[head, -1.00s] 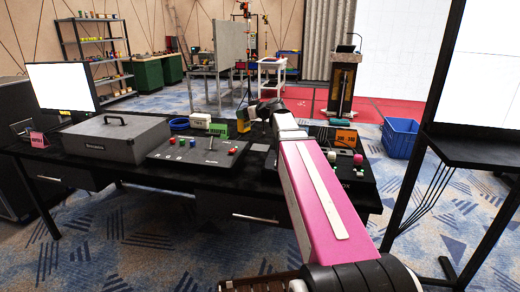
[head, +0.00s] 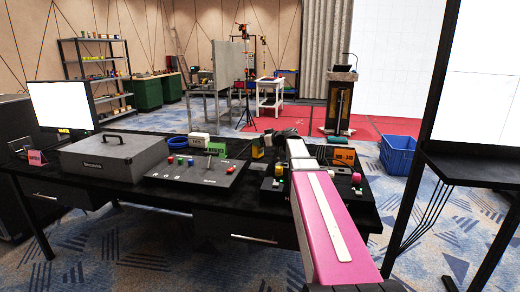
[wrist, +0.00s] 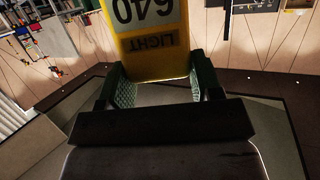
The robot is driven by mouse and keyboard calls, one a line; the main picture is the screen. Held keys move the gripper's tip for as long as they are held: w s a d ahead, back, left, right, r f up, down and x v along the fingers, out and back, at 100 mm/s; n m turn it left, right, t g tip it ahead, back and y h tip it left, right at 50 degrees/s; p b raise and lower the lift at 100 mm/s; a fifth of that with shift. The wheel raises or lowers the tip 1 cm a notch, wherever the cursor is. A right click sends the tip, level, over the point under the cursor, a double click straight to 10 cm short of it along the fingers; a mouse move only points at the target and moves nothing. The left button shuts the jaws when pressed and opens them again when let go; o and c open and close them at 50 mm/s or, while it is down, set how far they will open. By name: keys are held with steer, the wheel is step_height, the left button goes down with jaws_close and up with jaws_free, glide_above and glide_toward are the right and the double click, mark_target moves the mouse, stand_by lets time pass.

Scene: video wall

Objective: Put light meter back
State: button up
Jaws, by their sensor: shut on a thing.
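The light meter (wrist: 152,62) is yellow with a pale label reading "640" and "LIGHT", upside down in the wrist view. My gripper (wrist: 155,84) has its green-padded fingers on both sides of it and is shut on it. In the head view my gripper (head: 274,138) is over the back of the black desk (head: 130,193), beyond my pink arm. A small yellow piece, likely the light meter (head: 257,148), shows at its left. Whether it touches the desk I cannot tell.
A control panel (head: 196,170) with coloured knobs stands left of my arm. A green sign (head: 216,150) and a white box (head: 198,139) stand behind it. A grey case (head: 112,157) and monitor (head: 62,104) are further left. An orange sign (head: 344,156) is at right.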

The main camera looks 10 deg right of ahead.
mark_target(260, 148)
steer(key=shift+f, duration=1.9)
steer(key=shift+f, duration=0.1)
steer(key=o, duration=1.4)
steer(key=shift+s, duration=0.1)
steer(key=v, duration=1.2)
